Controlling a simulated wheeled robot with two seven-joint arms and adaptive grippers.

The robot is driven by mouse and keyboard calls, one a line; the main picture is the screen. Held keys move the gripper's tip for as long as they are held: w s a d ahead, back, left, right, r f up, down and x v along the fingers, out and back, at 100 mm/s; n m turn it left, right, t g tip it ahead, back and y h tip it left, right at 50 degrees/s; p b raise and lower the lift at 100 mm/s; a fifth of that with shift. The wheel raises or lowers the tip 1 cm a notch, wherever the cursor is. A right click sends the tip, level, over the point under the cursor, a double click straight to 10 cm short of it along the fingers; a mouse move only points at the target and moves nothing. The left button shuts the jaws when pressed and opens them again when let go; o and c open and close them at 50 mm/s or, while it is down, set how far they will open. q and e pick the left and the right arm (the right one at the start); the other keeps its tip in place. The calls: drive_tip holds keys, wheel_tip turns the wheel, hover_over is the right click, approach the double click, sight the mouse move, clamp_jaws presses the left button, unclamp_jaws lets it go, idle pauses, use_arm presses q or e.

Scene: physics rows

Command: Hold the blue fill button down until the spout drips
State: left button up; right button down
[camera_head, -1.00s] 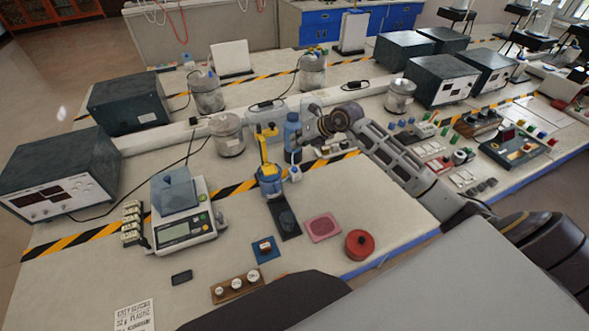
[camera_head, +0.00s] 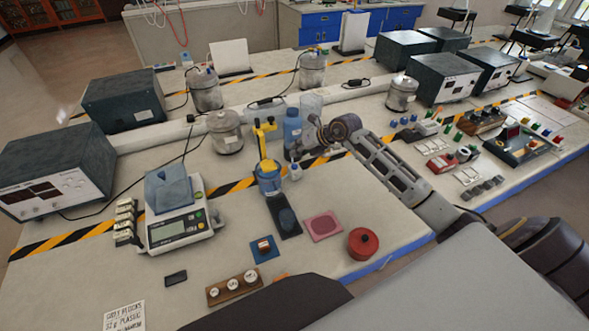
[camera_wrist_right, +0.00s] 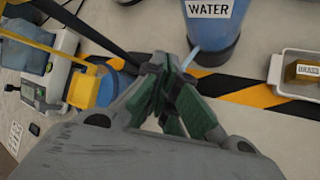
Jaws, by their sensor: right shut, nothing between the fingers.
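A blue bottle (camera_head: 292,128) stands on the bench by the striped tape. In the right wrist view the bottle (camera_wrist_right: 226,42) is labelled WATER, and a thin pale tube slants from it down to my fingertips. A blue pot (camera_head: 268,180) with a yellow upright (camera_head: 262,148) stands in front of it; the pot (camera_wrist_right: 108,88) and yellow part (camera_wrist_right: 83,90) show at left in the right wrist view. My right gripper (camera_head: 313,142) is beside the bottle; its green-padded fingers (camera_wrist_right: 173,68) are shut and empty. I cannot pick out the fill button or a drip. My left gripper is out of view.
A scale (camera_head: 178,228) with a blue block (camera_head: 168,188) stands at left. A dark mat (camera_head: 284,216), a pink pad (camera_head: 323,226) and a red lidded pot (camera_head: 363,243) lie in front. A tray (camera_wrist_right: 292,88) with a brass block is right of my fingers.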

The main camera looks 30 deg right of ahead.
sight(295, 167)
wheel_tip(295, 167, down, 2)
drive_tip(key=shift+f+b, duration=0.1)
drive_tip(key=shift+b, duration=0.4)
drive_tip(key=shift+f, duration=0.25)
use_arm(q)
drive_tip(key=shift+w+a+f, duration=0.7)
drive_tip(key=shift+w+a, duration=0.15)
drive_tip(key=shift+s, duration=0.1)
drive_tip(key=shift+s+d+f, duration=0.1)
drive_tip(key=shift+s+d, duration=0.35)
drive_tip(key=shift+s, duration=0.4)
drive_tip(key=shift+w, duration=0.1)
